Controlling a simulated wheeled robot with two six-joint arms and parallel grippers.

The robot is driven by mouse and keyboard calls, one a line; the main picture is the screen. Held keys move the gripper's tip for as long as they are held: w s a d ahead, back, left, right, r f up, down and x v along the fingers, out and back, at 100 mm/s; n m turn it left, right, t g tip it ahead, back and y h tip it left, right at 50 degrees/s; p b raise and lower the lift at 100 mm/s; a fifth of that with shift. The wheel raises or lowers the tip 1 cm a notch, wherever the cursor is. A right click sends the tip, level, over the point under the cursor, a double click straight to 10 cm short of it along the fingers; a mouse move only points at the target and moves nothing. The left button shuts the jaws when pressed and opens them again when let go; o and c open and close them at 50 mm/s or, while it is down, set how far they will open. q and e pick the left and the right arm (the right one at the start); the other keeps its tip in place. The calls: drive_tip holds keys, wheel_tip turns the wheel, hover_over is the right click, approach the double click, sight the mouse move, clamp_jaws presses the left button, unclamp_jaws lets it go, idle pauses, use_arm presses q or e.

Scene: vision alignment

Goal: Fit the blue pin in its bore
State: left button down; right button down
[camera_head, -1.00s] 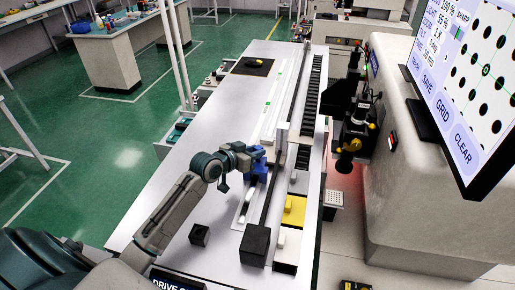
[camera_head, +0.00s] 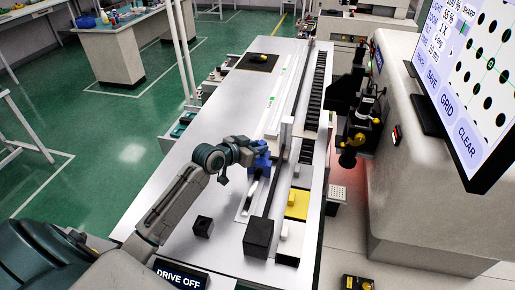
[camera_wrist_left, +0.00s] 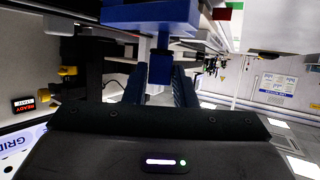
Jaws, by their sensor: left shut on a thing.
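My left gripper (camera_head: 262,157) is over the long pale bench, beside the rail. In the left wrist view its two dark blue fingers (camera_wrist_left: 159,88) are shut on a blue piece (camera_wrist_left: 160,68). This piece joins a wider blue block (camera_wrist_left: 150,12) at the top of that view. In the head view the blue part (camera_head: 262,166) shows at the gripper, partly hidden by it. I cannot tell whether it is the pin itself, and no bore can be made out. My right gripper is not in view.
The bench (camera_head: 225,150) is largely clear to the left. A black block (camera_head: 258,237), a small dark cube (camera_head: 203,226) and a yellow block (camera_head: 297,204) stand near its front. A camera unit (camera_head: 358,125) stands further right.

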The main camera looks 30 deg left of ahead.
use_arm(q)
drive_tip(key=shift+d+r, duration=0.25)
drive_tip(key=shift+d, duration=0.05)
drive_tip(key=shift+s+d+f, duration=0.1)
drive_tip(key=shift+f, duration=0.05)
